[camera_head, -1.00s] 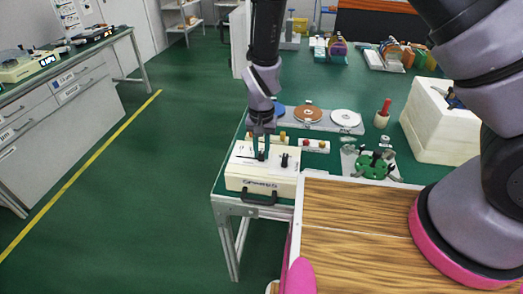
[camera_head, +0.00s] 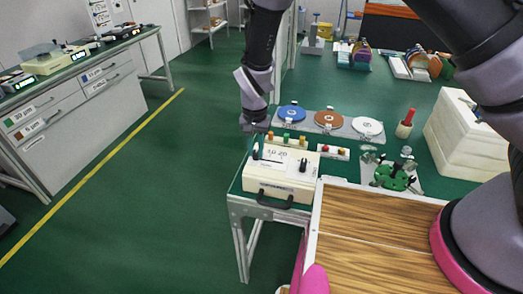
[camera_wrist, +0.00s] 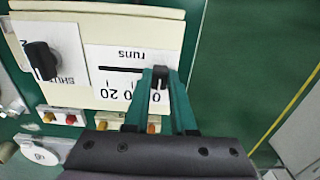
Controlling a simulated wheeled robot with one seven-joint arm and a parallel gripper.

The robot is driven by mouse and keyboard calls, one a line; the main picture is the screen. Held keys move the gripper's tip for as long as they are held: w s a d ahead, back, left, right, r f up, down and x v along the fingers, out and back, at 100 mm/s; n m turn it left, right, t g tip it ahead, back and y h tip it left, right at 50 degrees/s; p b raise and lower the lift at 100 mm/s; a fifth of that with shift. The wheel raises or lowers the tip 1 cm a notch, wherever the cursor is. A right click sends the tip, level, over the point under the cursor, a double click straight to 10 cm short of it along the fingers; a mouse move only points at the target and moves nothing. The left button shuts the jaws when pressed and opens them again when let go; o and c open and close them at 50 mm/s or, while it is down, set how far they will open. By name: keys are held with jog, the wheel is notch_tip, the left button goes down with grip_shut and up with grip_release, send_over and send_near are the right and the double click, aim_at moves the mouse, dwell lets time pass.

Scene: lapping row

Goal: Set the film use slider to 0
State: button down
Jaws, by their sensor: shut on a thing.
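The cream control box (camera_head: 275,188) stands at the near left corner of the green table. Its slider, marked "runs", has a black knob (camera_wrist: 159,76) at the right end of its slot in the wrist view, beside the 0 end of the printed scale. In the head view this is the left end of the slot. My gripper (camera_wrist: 160,82) is shut on the knob, with one teal finger on each side. It also shows in the head view (camera_head: 256,151), reaching down over the box from behind. The fingers partly hide the scale's end.
A black rotary knob (camera_wrist: 42,58) sits on the same box. Behind it are coloured pegs (camera_head: 287,138), a small red and yellow button strip (camera_head: 333,152) and several discs (camera_head: 329,119). A green round fixture (camera_head: 392,177) stands to the right. The floor left of the table is clear.

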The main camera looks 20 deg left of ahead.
aim_at(255, 153)
jog(key=shift+a, duration=0.15)
jog(key=c, duration=0.7)
grip_release()
notch_tip(255, 153, up, 11)
jog(key=shift+f, duration=0.1)
